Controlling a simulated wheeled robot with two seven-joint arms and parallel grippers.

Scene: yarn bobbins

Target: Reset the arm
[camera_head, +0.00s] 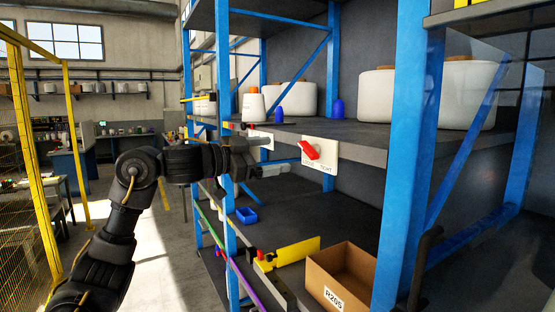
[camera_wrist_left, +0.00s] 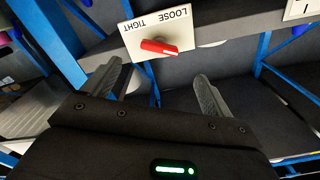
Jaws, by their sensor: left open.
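My left arm comes in from the left in the head view, and its gripper (camera_head: 265,158) reaches toward the blue shelf rack (camera_head: 403,150). The fingers are apart and hold nothing. In the left wrist view the open gripper (camera_wrist_left: 155,90) shows two separated fingertips. A red knob (camera_head: 309,149) on a white plate sits on the shelf edge, to the right of the gripper. In the left wrist view the red knob (camera_wrist_left: 158,47) lies beyond the gap between the fingertips, apart from them. The plate reads LOOSE and TIGHT. My right gripper is not in view.
White bobbins (camera_head: 292,98) and a small white cone (camera_head: 253,107) stand on the upper shelf. A yellow fence post (camera_head: 37,165) stands at left; floor between is open.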

